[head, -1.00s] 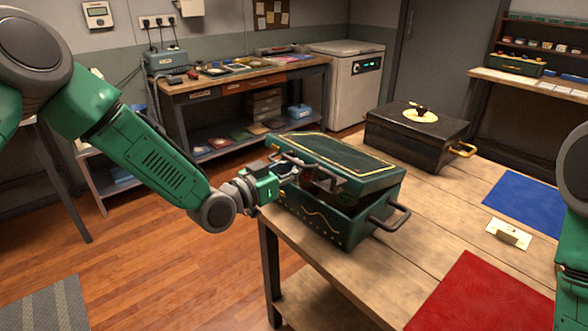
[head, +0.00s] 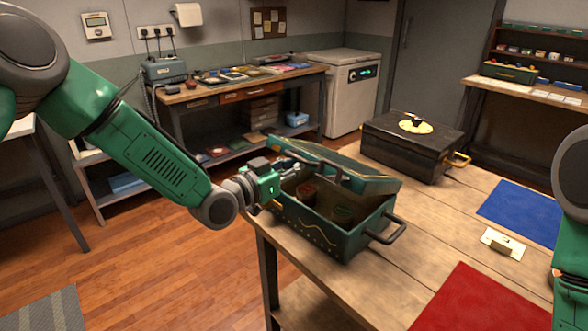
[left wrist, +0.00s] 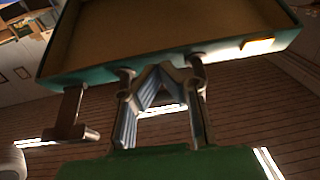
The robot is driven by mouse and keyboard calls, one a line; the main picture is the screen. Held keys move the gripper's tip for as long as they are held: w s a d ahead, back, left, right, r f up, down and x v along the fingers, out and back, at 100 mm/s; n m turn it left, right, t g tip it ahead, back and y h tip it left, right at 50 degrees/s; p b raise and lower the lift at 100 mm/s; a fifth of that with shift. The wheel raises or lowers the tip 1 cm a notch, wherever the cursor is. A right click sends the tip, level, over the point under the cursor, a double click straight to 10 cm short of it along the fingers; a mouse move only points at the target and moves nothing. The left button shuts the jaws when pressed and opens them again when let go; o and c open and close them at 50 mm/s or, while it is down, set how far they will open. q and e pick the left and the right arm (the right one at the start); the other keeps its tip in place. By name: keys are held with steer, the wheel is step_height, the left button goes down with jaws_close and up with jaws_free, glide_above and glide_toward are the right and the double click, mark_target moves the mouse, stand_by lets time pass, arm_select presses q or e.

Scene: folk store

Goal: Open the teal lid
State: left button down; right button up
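The teal box (head: 300,230) with gold trim stands at the table's left edge. My left gripper (head: 303,172) is at the lid's left front edge. In the left wrist view the lid's brown underside (left wrist: 165,28) fills the top, and the fingers (left wrist: 160,85) reach up to its teal rim. Their tips are partly hidden, so their grip is unclear. My right gripper is out of view.
A black case (head: 410,148) with a gold handle stands behind the box. A blue mat (head: 525,210), a red mat (head: 480,305) and a small cream plate (head: 502,243) lie to the right. Bare wood lies between the box and the mats.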

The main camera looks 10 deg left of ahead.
arm_select(q)
steer(key=shift+r, duration=0.25)
steer(key=shift+w+d+r+p, duration=0.2)
steer(key=shift+w+r+p, duration=0.1)
steer(key=shift+r, duration=0.25)
steer(key=shift+w+d+r+p, duration=0.15)
steer(key=shift+w+r+p, duration=0.1)
steer(key=shift+r, duration=0.3)
steer(key=shift+w+d+r+p, duration=0.2)
steer(key=shift+w+r+p, duration=0.05)
steer(key=shift+r, duration=0.35)
steer(key=shift+w+d+r+p, duration=0.2)
steer(key=shift+w+r, duration=0.05)
steer(key=shift+r, duration=0.3)
steer(key=shift+f, duration=0.1)
steer(key=p+v, duration=0.2)
steer(key=v, duration=0.9)
stand_by(0.5)
